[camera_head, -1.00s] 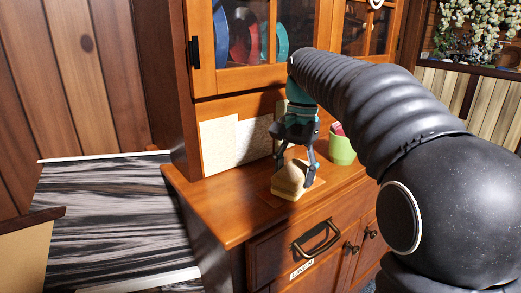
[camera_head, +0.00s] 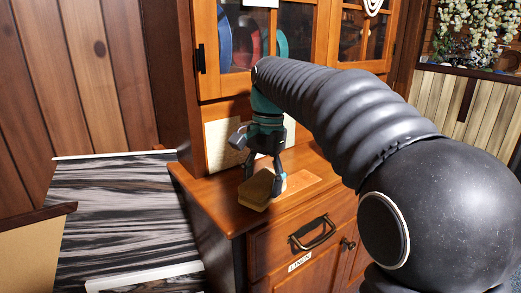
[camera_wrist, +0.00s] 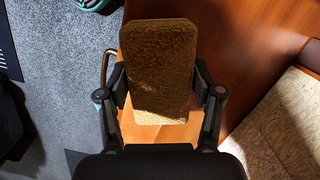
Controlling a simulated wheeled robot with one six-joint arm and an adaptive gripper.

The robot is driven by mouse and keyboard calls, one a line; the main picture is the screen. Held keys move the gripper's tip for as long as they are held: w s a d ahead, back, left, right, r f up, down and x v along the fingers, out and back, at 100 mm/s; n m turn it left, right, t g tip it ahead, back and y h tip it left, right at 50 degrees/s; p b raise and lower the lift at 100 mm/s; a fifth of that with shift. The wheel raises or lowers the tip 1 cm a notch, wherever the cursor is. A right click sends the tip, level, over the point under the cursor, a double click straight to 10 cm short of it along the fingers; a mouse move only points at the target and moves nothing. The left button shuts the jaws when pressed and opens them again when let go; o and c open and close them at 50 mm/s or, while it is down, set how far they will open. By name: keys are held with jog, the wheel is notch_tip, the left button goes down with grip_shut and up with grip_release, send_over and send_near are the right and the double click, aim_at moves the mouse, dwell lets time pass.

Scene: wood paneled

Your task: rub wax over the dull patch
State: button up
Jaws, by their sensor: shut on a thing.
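A tan fuzzy block (camera_head: 257,191), which looks like the wax pad, is at the left part of the cabinet's wooden counter. My gripper (camera_head: 265,180) points down and is shut on it; in the wrist view the block (camera_wrist: 160,55) sits between both fingers (camera_wrist: 161,85). The paler rectangular patch (camera_head: 302,182) on the counter shows to the right of the block, and the block seems to overlap its left end. In the wrist view a strip of the patch (camera_wrist: 160,132) shows beyond the block's lower edge. I cannot tell whether the block touches the wood.
The counter (camera_head: 205,190) is bare left of the block. Speckled panels (camera_head: 222,145) stand at its back, under glass doors. A drawer handle (camera_head: 313,235) juts from the front. A black-and-white streaked surface (camera_head: 120,215) lies to the left. My arm hides the counter's right side.

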jog(key=shift+d+r, duration=0.1)
jog(key=shift+r, duration=3.95)
